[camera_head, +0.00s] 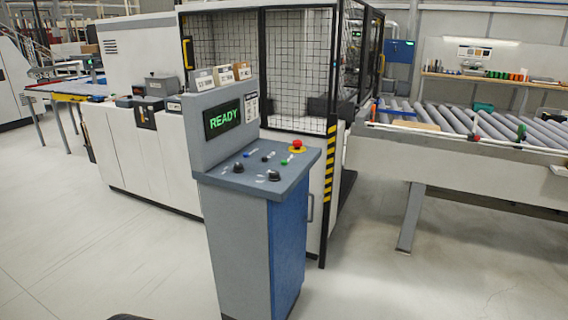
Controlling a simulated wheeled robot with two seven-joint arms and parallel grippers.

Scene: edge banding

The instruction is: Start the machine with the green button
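A grey and blue control console (245,245) stands upright in the middle of the camera_head view. Its sloped top carries a small green button (285,161) near the right side. A red mushroom button on a yellow base (296,145) sits just behind it. Black knobs (273,175) and small blue and black controls lie to the left. The screen (222,119) on the upright panel reads READY in green letters. Neither of my grippers is in view, and nothing touches the console.
Behind the console is the white machine (140,150) with a black mesh cage (300,60) and a yellow-black striped post. A roller conveyor (470,125) runs to the right on grey legs. The floor (400,290) in front and to both sides is clear.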

